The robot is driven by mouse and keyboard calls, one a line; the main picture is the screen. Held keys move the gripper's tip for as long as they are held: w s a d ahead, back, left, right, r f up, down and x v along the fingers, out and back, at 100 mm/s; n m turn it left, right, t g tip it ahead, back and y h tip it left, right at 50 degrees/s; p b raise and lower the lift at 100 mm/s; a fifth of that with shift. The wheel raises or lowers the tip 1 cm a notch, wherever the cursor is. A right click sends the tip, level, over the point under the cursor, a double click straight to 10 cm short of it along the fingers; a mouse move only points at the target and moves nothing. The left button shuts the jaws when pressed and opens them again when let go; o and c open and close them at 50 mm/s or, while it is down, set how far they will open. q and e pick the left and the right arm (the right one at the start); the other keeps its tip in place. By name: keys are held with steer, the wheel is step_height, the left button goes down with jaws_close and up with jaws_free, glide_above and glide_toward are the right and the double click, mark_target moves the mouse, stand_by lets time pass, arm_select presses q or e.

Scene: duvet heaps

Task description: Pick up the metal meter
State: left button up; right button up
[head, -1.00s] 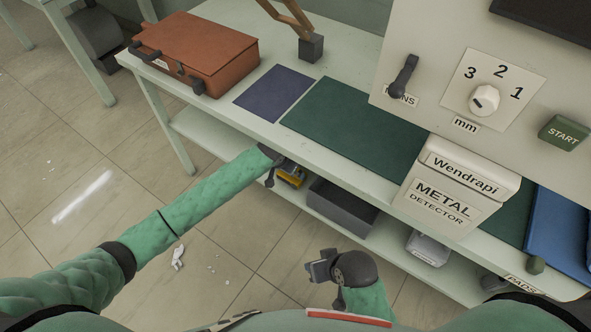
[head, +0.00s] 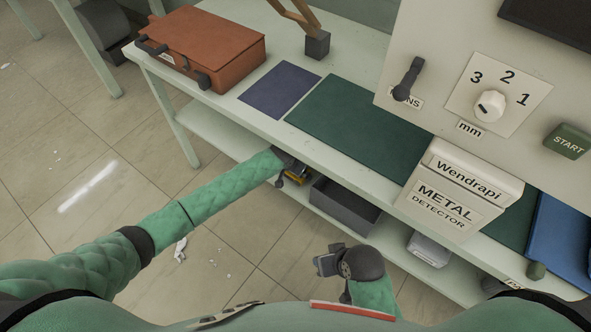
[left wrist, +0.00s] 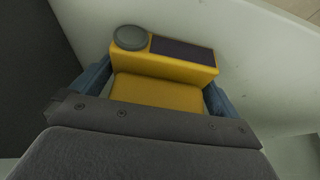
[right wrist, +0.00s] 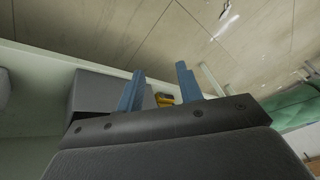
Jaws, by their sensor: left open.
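The metal meter is a yellow box (left wrist: 160,88) with a round grey knob and a dark panel on top. In the left wrist view it sits between the two blue fingers of my left gripper (left wrist: 156,82), which is open around it. In the head view, only a bit of the yellow meter (head: 296,177) shows on the lower shelf, mostly hidden by my left gripper (head: 288,172). The meter also shows small in the right wrist view (right wrist: 164,100). My right gripper (right wrist: 160,69) is open and empty, in front of the table, apart from the shelf.
A grey open bin (head: 345,205) stands on the lower shelf right of the meter. The tabletop (head: 225,105) overhangs the shelf. Above are a red-brown case (head: 205,50) and a large metal detector machine (head: 465,190).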

arm_select(q)
steer(key=c, duration=0.8)
